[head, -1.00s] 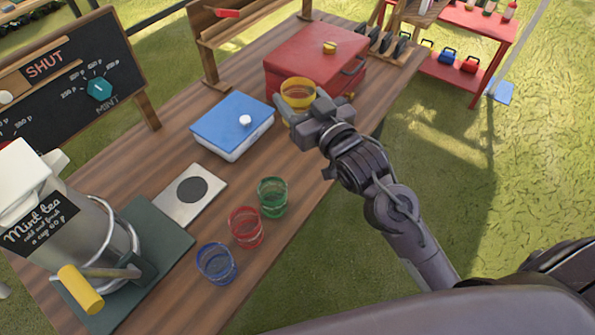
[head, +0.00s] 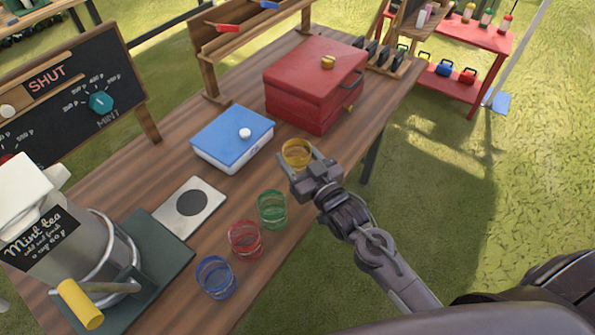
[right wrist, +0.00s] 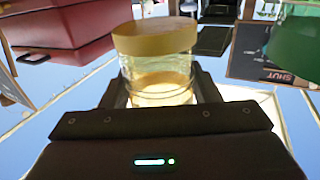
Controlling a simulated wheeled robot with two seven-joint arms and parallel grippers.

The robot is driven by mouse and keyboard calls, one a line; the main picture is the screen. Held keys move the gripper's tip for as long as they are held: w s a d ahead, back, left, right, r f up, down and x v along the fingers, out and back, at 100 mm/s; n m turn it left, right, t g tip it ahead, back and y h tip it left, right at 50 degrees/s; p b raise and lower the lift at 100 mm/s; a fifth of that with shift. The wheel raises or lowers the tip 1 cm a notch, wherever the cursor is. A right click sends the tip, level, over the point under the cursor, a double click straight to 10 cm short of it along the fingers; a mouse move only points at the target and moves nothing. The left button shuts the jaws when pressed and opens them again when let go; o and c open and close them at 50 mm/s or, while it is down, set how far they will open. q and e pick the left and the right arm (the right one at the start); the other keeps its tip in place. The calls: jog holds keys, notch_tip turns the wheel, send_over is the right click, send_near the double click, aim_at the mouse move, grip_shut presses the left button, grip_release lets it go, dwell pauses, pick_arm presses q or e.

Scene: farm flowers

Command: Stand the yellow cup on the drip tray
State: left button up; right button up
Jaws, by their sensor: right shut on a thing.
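The yellow cup (head: 297,154) is clear with a yellow rim and is held upright in my right gripper (head: 303,172), near the table's right edge. In the right wrist view the cup (right wrist: 157,70) stands between the two fingers of the gripper (right wrist: 162,95). A pale metal plate with a dark round disc, which looks like the drip tray (head: 208,218), lies flat beside the tea urn's dark green base (head: 160,247). Nothing stands on the plate. The cup is to the right of it and apart from it. My left gripper is not in view.
Green (head: 272,209), red (head: 245,240) and blue (head: 216,277) cups stand in a row along the table edge, between my right arm and the plate. A blue-lidded box (head: 232,137), a red chest (head: 315,95) and the tea urn (head: 90,250) stand around.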

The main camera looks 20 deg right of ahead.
jog(key=shift+f+p, duration=0.35)
jog(key=shift+f, duration=2.65)
jog(key=shift+f, duration=0.2)
jog(key=o, duration=1.1)
